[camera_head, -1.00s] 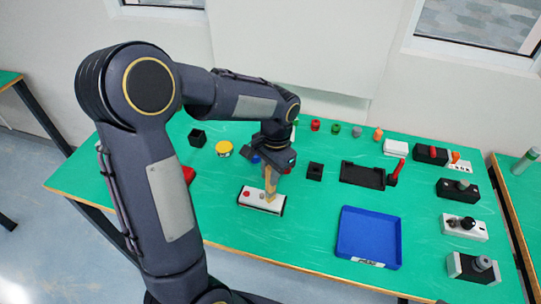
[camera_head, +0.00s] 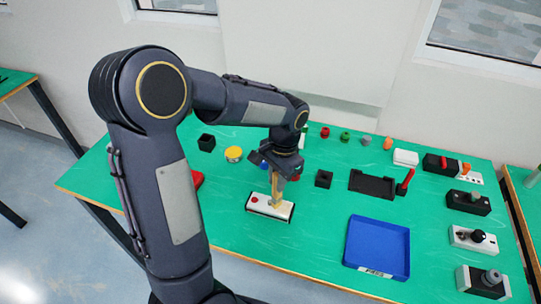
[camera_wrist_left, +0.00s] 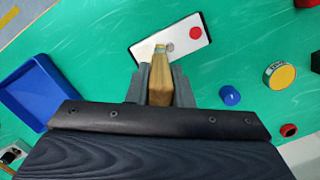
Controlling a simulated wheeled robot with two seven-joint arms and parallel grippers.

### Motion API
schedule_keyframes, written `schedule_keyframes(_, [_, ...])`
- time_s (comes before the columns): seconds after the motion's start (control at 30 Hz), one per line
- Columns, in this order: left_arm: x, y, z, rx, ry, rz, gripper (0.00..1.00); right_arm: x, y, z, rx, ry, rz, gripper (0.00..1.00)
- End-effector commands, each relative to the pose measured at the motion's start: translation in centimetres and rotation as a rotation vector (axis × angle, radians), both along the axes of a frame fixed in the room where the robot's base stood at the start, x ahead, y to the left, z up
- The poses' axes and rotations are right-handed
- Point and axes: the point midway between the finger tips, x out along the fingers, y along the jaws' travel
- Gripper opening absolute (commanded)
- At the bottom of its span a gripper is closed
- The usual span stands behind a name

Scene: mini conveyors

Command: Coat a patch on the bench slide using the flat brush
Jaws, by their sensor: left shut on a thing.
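My left gripper (camera_head: 278,176) is shut on the wooden handle of the flat brush (camera_head: 275,188). The brush points down, its tip over the right half of the slide. The bench slide (camera_head: 256,208) is a white block with a dark edge, a red dot at its left end and a grey round spot. In the left wrist view, the brush (camera_wrist_left: 160,85) is between the gripper's fingers (camera_wrist_left: 160,80). Its tip overlaps the slide (camera_wrist_left: 150,45) beside the grey spot (camera_wrist_left: 169,47). I cannot tell whether the tip touches it. My right gripper is out of view.
A blue tray (camera_head: 376,222) lies to the right, with a black holder (camera_head: 371,182) behind it. A small black block (camera_head: 323,179) and a yellow-topped tin (camera_head: 233,154) stand near the slide. Several control boxes line the right edge. The green bench in front of the slide is clear.

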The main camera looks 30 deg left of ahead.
Motion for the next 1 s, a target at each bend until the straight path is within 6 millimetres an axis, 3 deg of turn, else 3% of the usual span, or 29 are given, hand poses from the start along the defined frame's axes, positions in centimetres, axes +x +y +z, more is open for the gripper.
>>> schedule_keyframes(0.03, [0.1, 0.0, 1.7, -0.001, -0.005, 0.001, 0.0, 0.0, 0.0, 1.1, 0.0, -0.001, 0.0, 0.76])
schedule_keyframes(0.07, [0.1, 0.0, 2.3, -0.001, -0.005, 0.0, 0.0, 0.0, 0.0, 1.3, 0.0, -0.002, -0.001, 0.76])
schedule_keyframes(0.6, [0.3, -0.2, 6.9, -0.001, -0.002, 0.001, 0.0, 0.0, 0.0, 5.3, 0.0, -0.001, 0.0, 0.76])
schedule_keyframes(1.0, [0.3, -0.3, 7.8, -0.001, -0.001, 0.002, 0.0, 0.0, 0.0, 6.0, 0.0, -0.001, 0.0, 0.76])
